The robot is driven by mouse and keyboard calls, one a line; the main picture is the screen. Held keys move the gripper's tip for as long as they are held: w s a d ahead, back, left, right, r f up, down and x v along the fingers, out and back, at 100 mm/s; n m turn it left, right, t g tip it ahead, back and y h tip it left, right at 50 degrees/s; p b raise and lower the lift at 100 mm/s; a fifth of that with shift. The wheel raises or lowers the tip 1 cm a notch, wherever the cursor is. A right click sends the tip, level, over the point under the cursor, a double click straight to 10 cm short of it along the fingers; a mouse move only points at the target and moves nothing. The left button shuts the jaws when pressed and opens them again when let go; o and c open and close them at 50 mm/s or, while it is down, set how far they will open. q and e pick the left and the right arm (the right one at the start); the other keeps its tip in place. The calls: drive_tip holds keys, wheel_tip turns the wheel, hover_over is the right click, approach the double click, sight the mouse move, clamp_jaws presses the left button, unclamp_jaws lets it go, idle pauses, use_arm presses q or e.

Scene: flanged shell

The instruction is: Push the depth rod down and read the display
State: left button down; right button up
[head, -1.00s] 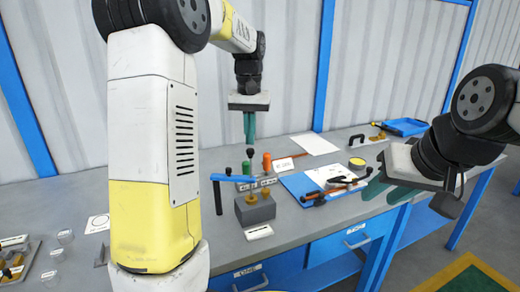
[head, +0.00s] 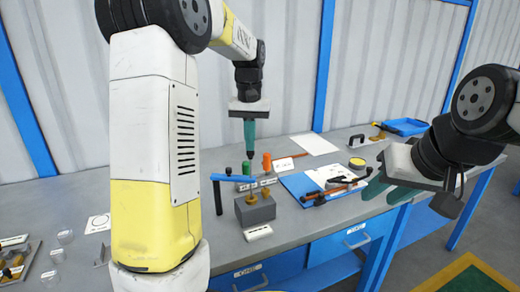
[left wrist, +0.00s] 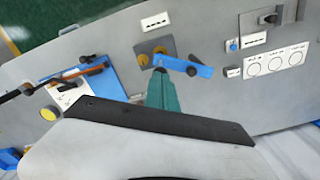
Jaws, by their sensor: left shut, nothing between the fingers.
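My left gripper (head: 249,157) is shut and points straight down above the blue depth gauge (head: 228,178). Its fingertips are at the dark knob of the depth rod (head: 247,166) and seem to touch it. The gauge lies across a grey block (head: 243,211) that carries a brass-coloured part (head: 251,199). The left wrist view also shows the shut fingers (left wrist: 158,72) beside the gauge (left wrist: 180,64) and the block (left wrist: 148,46); the fingers hide the rod there. I cannot make out any reading on a display. My right gripper (head: 388,192) is open and empty at the right.
A blue board (head: 298,184) with a paper and tools lies right of the gauge. An orange-handled item (head: 267,162) stands just behind it. A white label (head: 258,233) lies in front of the block. A yellow-topped round tin (head: 357,163) and a blue tray (head: 405,126) are further right.

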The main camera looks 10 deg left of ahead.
sight(250, 159)
use_arm(q)
drive_tip(key=shift+f, duration=2.05)
drive_tip(key=shift+r, duration=0.15)
drive_tip(key=shift+r, duration=0.9)
drive_tip(key=shift+s+r, duration=0.25)
drive_tip(key=shift+s, duration=0.05)
drive_tip(key=s+d+r+t+h, duration=0.1)
drive_tip(key=s+r+t, duration=0.1)
drive_tip(key=s, duration=1)
drive_tip(key=s+d+r+m+t+h, duration=0.1)
drive_tip(key=s+t, duration=0.3)
drive_tip(key=s, duration=0.7)
drive_tip(key=shift+v, duration=0.75)
